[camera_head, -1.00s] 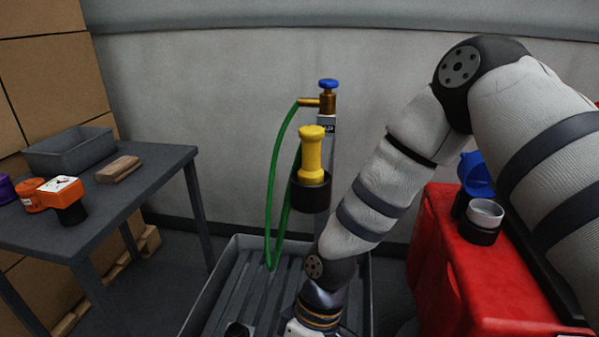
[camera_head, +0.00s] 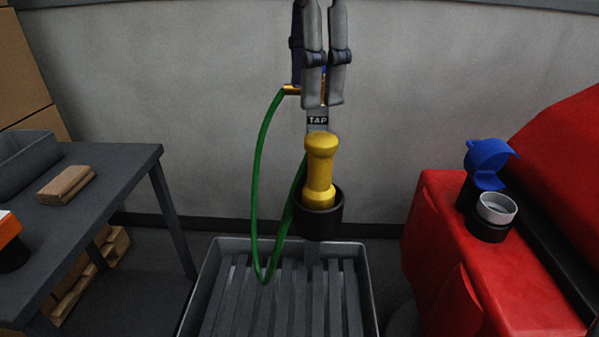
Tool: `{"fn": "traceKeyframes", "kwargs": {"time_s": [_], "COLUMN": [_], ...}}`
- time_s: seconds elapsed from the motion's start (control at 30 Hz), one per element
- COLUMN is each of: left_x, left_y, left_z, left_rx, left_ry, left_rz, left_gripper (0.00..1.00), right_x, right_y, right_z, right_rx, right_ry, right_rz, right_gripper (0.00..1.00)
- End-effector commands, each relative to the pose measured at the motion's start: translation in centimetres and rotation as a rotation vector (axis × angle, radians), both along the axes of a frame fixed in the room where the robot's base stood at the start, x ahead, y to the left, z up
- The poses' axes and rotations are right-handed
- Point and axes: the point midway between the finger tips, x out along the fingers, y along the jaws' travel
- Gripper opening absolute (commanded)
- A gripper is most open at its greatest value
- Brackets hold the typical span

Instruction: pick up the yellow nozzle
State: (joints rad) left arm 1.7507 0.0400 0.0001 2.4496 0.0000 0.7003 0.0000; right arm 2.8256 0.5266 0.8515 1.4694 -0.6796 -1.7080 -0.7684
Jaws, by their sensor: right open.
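The yellow nozzle (camera_head: 320,168) stands upright in a black cup-like holder (camera_head: 318,220) on the tap post, below the label reading TAP. My right gripper (camera_head: 322,100) hangs at the top middle with its fingers pointing down. It is open and empty, above the nozzle in the picture, and covers most of the tap. The gripper and the nozzle are apart. My left gripper is not in view.
A green hose (camera_head: 258,190) loops from the brass tap down to a grey slatted tray (camera_head: 213,285). A dark table (camera_head: 110,190) with a brown block (camera_head: 67,184) stands left. A red machine (camera_head: 440,225) with a blue cap (camera_head: 488,165) stands right.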

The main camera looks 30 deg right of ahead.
Motion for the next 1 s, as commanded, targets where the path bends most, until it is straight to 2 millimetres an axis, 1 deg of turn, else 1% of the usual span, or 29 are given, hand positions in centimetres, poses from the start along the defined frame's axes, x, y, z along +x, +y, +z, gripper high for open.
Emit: {"fn": "traceKeyframes", "kwargs": {"time_s": [0.03,0.13,0.2,0.37,0.47,0.53,0.63,0.83,0.87,0.9,0.97,1.0], "left_x": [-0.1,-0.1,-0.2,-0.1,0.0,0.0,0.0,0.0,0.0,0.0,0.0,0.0], "left_y": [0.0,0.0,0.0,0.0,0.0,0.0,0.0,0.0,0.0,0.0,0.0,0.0], "left_z": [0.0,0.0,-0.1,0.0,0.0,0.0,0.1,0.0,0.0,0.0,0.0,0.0], "left_rx": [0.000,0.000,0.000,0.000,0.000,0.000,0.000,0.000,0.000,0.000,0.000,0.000], "left_ry": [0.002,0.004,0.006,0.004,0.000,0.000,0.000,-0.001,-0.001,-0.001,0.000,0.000], "left_rz": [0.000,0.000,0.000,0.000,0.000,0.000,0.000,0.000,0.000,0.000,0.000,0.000], "left_gripper": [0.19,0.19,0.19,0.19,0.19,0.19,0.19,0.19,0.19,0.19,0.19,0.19], "right_x": [-0.1,-0.1,-0.1,-0.4,-1.0,-0.9,-0.9,-0.9,-0.9,-0.9,-0.9,-0.9], "right_y": [-0.1,-0.1,-0.1,-0.3,-0.7,-0.7,-0.7,-0.7,-0.7,-0.7,-0.7,-0.7], "right_z": [-1.3,-3.6,-4.9,-6.9,-8.9,-10.1,-10.9,-11.0,-11.0,-11.0,-11.0,-11.0], "right_rx": [0.000,0.000,0.000,0.001,0.003,0.001,0.001,0.000,0.000,0.000,0.000,0.000], "right_ry": [0.007,0.008,0.007,0.007,0.006,0.005,0.003,0.002,0.002,0.002,0.002,0.002], "right_rz": [0.003,0.002,0.001,0.000,0.002,0.000,-0.001,-0.002,-0.002,-0.002,-0.002,-0.002], "right_gripper": [0.48,0.48,0.48,0.48,0.48,0.48,0.48,0.48,0.41,0.32,0.19,0.09]}}
